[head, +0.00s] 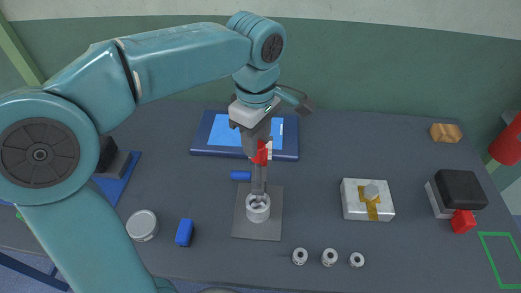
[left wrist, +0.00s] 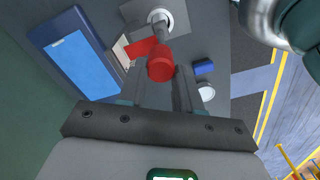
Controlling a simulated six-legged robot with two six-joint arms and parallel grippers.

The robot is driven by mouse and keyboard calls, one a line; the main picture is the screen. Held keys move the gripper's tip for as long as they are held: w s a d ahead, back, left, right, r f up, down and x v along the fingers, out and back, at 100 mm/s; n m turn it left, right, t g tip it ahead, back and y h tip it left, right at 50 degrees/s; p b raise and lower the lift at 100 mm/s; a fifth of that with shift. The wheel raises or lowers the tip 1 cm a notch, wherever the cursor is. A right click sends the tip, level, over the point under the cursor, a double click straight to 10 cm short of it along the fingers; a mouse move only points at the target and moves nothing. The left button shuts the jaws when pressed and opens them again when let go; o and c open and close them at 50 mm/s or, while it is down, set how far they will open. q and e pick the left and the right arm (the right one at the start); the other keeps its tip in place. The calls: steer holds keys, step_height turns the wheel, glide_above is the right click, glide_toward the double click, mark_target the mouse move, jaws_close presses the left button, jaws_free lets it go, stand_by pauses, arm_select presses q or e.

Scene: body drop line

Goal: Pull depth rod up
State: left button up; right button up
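A white-grey cylindrical socket (head: 258,209) stands on a square grey plate (head: 243,228). A red knob (left wrist: 160,66) shows between the fingers in the left wrist view, with a flat red piece (left wrist: 139,47) beside it. A grey shaft seems to run from the knob toward the socket, mostly hidden. The red part also shows by the fingers in the head view (head: 261,153). My right gripper is not in view.
A blue-framed panel (head: 224,133) lies behind the socket, with a small blue cylinder (head: 240,175) in between. A blue block (head: 184,232) and round tin (head: 142,225) lie left. A silver box (head: 367,200) and several small rings (head: 329,257) are right and front.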

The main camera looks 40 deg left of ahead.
arm_select(q)
steer(key=shift+d, duration=0.15)
steer(key=shift+r+p, duration=0.35)
steer(key=shift+r, duration=0.1)
steer(key=o, duration=0.8)
steer(key=shift+s, duration=0.1)
